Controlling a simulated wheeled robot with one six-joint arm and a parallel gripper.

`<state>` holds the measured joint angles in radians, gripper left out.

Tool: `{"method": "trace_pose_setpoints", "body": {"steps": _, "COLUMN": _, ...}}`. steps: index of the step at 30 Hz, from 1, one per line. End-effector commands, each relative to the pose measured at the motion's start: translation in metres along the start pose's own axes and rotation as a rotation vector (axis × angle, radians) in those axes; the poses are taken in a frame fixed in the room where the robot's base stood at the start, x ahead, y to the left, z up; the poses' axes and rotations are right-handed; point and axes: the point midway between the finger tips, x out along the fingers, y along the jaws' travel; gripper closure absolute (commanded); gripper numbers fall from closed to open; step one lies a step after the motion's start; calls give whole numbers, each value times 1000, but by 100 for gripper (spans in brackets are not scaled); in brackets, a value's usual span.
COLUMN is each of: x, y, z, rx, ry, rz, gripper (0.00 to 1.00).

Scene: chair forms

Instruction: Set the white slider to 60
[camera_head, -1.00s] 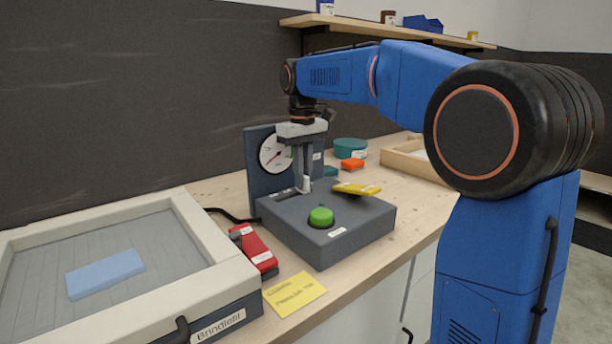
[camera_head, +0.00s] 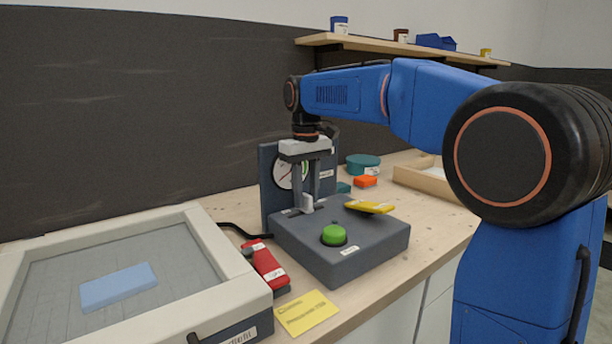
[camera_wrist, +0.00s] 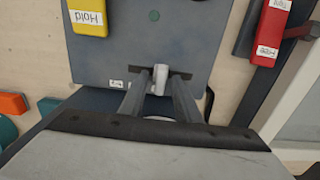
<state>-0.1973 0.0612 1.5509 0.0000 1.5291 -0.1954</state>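The white slider (camera_head: 307,202) stands upright in a dark slot on top of the grey control box (camera_head: 375,240). It also shows in the wrist view (camera_wrist: 159,79), between my fingertips. My gripper (camera_head: 306,200) points down over it. Its fingers are spread, one on each side of the slider, with small gaps in the wrist view (camera_wrist: 160,88). A round dial (camera_head: 286,177) on the upright panel behind is partly hidden by my gripper, so its reading cannot be told. Any slider scale is not legible.
The box carries a green button (camera_head: 334,235) and a yellow lever (camera_head: 370,207). A red switch (camera_head: 266,262), a yellow note (camera_head: 306,312) and a framed tray (camera_head: 205,232) lie to the left and front. Orange (camera_head: 365,181) and teal (camera_head: 363,163) pieces lie behind.

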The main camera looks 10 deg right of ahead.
Motion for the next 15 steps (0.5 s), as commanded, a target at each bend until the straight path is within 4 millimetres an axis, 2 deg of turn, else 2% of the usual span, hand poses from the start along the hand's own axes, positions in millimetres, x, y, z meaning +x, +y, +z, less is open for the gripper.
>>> {"method": "trace_pose_setpoints", "body": {"steps": 5, "x": -22, "y": 0, "z": -1, "rx": 0, "ry": 3, "rz": 1, "gripper": 70}}
{"method": "trace_pose_setpoints", "body": {"steps": 15, "x": -90, "y": 0, "z": -1, "rx": 0, "ry": 2, "rz": 0, "gripper": 70}}
